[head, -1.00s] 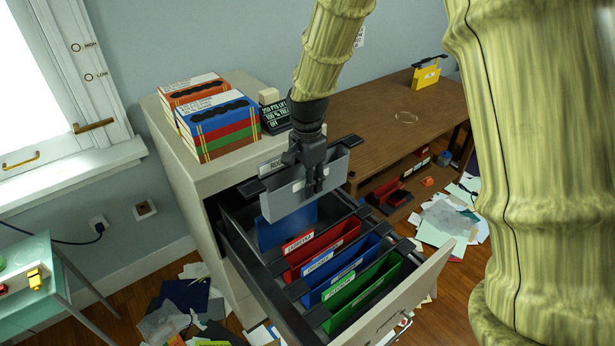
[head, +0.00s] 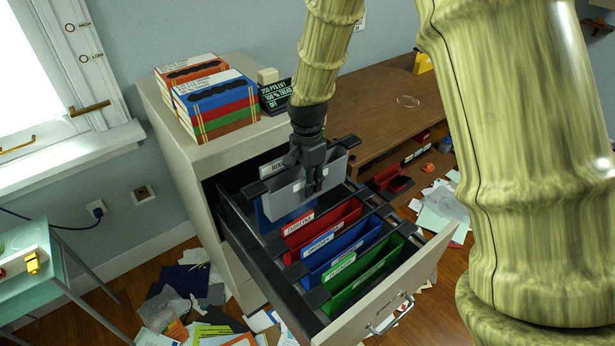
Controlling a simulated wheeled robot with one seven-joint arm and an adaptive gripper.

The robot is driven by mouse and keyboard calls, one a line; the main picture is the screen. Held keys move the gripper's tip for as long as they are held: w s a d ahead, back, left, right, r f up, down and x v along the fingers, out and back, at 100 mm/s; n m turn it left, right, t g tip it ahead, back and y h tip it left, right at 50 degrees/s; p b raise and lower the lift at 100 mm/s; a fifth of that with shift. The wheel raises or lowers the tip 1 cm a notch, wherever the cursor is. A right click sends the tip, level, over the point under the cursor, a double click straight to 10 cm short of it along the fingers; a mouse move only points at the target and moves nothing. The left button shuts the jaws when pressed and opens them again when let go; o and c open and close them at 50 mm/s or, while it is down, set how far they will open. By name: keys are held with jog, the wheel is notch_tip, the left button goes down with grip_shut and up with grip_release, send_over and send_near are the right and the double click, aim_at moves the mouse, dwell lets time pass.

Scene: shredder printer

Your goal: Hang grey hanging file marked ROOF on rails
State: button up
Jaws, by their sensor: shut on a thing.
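The grey hanging file (head: 290,196) is held by my gripper (head: 314,188) over the back part of the open drawer. My gripper is shut on its top edge, near the middle. Its white label is partly readable, and black hooks show at its ends near the drawer's side rails (head: 241,223). I cannot tell whether the hooks touch the rails. A red file (head: 318,230), a blue file (head: 345,252) and a green file (head: 368,280) hang in front of it.
A brown desk (head: 385,110) stands at the right. Papers (head: 185,300) litter the floor. A glass table (head: 60,290) is at the left.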

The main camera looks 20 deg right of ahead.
notch_tip(320, 180, down, 14)
jog(key=b, duration=0.4)
jog(key=shift+r+b, duration=0.25)
jog(key=shift+b, duration=0.1)
dwell(0.8)
jog(key=o, duration=1.2)
